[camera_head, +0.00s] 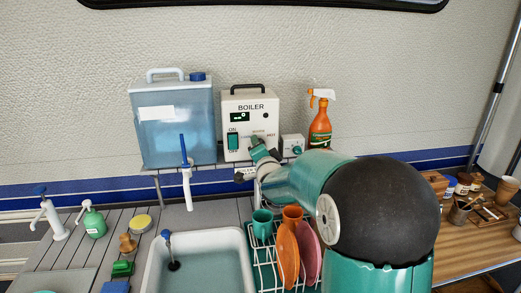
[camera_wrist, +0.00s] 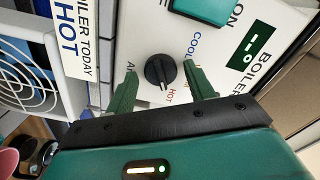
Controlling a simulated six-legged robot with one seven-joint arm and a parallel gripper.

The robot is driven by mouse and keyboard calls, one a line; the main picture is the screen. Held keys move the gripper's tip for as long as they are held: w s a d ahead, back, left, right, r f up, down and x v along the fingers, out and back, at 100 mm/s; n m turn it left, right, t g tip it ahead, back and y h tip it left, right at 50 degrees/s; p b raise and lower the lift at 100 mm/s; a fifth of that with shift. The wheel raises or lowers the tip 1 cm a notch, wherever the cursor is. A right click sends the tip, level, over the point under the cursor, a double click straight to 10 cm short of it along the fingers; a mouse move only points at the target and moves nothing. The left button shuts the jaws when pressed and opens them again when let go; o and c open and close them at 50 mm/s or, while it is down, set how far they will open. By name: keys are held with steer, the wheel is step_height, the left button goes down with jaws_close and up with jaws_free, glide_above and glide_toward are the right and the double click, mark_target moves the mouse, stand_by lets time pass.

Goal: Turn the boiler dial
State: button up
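The white boiler (camera_head: 250,107) stands on a shelf against the wall, with a green ON switch (camera_head: 233,141) and a small display on its front. The black boiler dial (camera_wrist: 160,71) shows in the wrist view, with the words COOL and HOT printed near it. My gripper (camera_wrist: 163,90) is open in front of the boiler panel, one green finger on each side of the dial. The fingers look apart from the dial, though the depth gap is hard to tell. In the head view my gripper (camera_head: 258,152) covers the dial.
A blue water container (camera_head: 172,120) stands left of the boiler. A small white box (camera_head: 291,146) and an orange spray bottle (camera_head: 320,122) stand to its right. Below are a sink (camera_head: 150,262) and a dish rack (camera_head: 262,272) with plates. A white fan grille (camera_wrist: 25,85) is near the panel.

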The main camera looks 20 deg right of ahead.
steer(key=shift+s, duration=0.1)
steer(key=s+a, duration=0.2)
steer(key=s, duration=1.1)
steer(key=shift+s+a, duration=0.2)
steer(key=shift+a, duration=0.15)
steer(key=s+a+f+n+g+y, duration=0.1)
steer(key=s+a+n+g, duration=0.2)
steer(key=s, duration=0.5)
steer(key=s+a+f+n+g+y, duration=0.1)
steer(key=s+a+n+g, duration=0.3)
steer(key=s, duration=0.5)
steer(key=s+a+f+n+g+y, duration=0.1)
steer(key=s+a+f+n+g, duration=0.2)
steer(key=s+n, duration=0.4)
steer(key=shift+s+a+f+g, duration=0.15)
steer(key=shift+s+a+g, duration=0.45)
steer(key=shift+s+g, duration=0.5)
